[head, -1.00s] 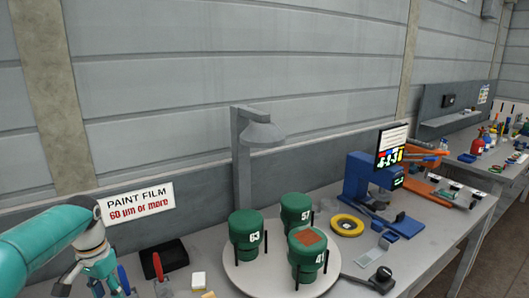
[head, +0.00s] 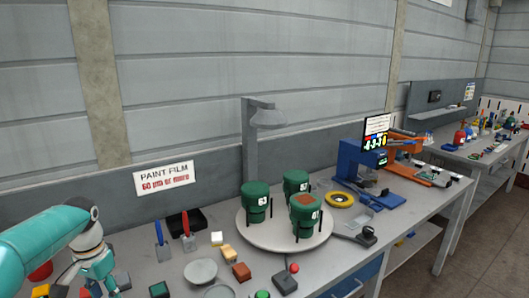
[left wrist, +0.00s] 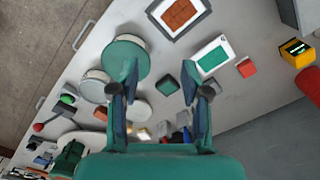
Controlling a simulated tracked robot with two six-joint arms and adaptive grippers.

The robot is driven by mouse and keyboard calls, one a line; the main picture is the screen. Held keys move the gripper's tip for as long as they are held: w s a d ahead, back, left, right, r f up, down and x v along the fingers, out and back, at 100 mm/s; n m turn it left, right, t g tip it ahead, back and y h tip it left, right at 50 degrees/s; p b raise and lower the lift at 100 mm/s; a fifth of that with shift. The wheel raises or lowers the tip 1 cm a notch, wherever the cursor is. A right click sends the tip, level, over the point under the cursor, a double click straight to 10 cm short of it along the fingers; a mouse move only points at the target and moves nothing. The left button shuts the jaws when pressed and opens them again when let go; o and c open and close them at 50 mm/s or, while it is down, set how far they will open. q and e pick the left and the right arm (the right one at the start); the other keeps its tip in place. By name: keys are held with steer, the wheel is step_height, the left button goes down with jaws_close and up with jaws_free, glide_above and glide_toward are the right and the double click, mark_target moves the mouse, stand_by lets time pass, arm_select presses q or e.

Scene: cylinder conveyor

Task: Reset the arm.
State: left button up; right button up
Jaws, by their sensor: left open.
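My left arm comes in from the left in the head view, with its teal gripper (head: 100,277) low over the bench's near left part. In the left wrist view the two fingers of the left gripper (left wrist: 160,88) are spread apart with nothing held. A small dark green block (left wrist: 167,87) shows on the bench below, between the fingers in the picture. My right gripper is not in view.
Three green cylinders (head: 255,204) stand on a round white turntable (head: 285,240) under a grey lamp (head: 265,118). A blue device (head: 355,165) stands to the right. Small blocks, scrapers and a grey disc (head: 200,271) lie near the gripper.

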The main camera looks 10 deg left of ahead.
arm_select(q)
steer(key=s+d+f+m+g+h+b, duration=0.15)
steer(key=s+d+f, duration=0.25)
steer(key=d+f, duration=0.65)
steer(key=s+d+f+m+g+h, duration=0.1)
steer(key=s+d+f+g, duration=0.25)
steer(key=d+f, duration=0.7)
steer(key=s+d+f+n+t+h, duration=0.1)
steer(key=s+d+f+n+t, duration=0.4)
steer(key=s+d+f, duration=0.4)
steer(key=shift+s+d+f+h, duration=0.4)
steer(key=shift+s+f, duration=1.4)
steer(key=shift+f, duration=0.3)
